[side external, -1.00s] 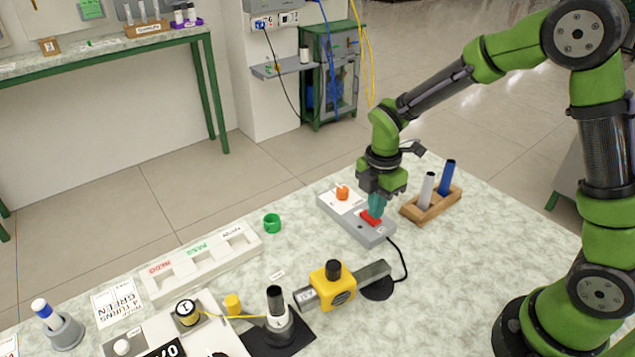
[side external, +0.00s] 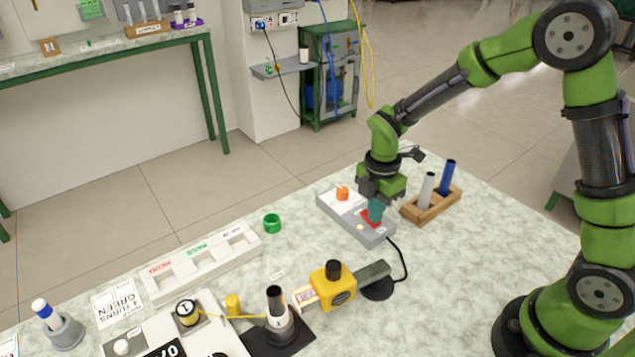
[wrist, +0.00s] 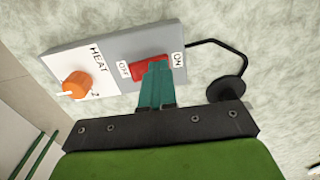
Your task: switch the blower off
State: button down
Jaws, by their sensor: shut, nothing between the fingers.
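In the wrist view the red rocker (wrist: 148,69) lies between the OFF and ON labels. My gripper (side external: 375,211) is shut and empty, its teal fingertips (wrist: 157,68) down at the rocker, on the half nearer ON. They hide part of it, and exact contact is unclear. The yellow blower (side external: 338,293) lies on the table, its nozzle (side external: 304,298) glowing pale orange.
A wooden rack (side external: 432,206) with a white and a blue rod stands close right of my gripper. A black cable runs from the box to a round black base (side external: 378,290). A green ring (side external: 272,223) and a white tray (side external: 203,264) lie to the left.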

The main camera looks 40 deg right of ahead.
jog(key=shift+w, duration=0.75)
notch_tip(320, 180, up, 14)
dwell(0.3)
jog(key=shift+s+r, duration=0.15)
jog(key=shift+s, duration=0.5)
